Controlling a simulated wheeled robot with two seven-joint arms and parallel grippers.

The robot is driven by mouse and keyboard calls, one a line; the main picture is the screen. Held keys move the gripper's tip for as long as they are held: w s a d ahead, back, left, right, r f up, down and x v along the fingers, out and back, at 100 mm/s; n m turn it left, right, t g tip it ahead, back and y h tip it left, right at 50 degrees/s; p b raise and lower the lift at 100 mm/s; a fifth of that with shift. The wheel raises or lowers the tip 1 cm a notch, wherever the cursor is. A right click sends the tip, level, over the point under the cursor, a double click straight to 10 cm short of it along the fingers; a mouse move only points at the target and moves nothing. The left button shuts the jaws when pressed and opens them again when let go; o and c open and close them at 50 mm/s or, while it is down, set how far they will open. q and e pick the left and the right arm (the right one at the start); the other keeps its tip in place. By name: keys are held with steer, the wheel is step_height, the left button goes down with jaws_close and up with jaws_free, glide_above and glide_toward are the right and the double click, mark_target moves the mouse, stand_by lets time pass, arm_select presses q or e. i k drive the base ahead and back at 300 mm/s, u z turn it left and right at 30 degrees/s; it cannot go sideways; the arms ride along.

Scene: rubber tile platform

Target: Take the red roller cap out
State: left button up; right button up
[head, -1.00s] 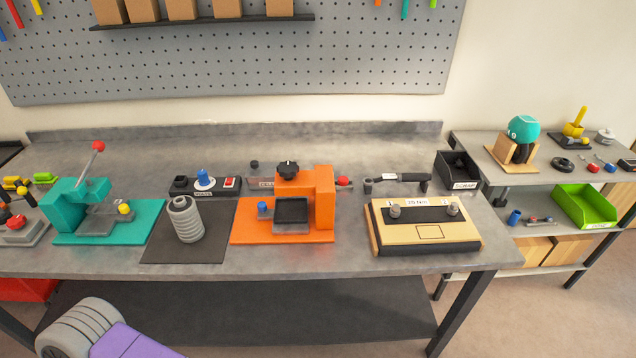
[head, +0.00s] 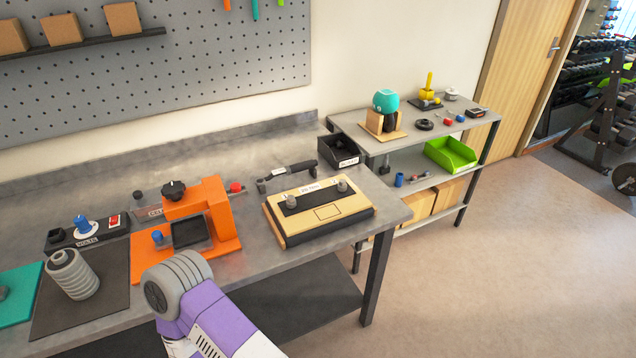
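A small red piece (head: 447,121) lies on the top of the side shelf unit, next to a small blue piece (head: 460,117); I cannot tell at this size whether it is a roller cap. A red knob (head: 236,187) sits at the right side of the orange press (head: 213,208) on the workbench. Neither of my grippers shows; only a purple and grey part of my own arm is in view at the bottom.
The workbench (head: 270,240) also holds a tan-topped box (head: 319,212) and a black scrap bin (head: 341,150). A green bin (head: 451,154) stands on the lower shelf. A teal ball (head: 386,101) rests in a wooden stand. The floor (head: 500,270) at the right is clear.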

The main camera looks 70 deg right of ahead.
mark_target(235, 188)
steer(key=z, duration=2.15)
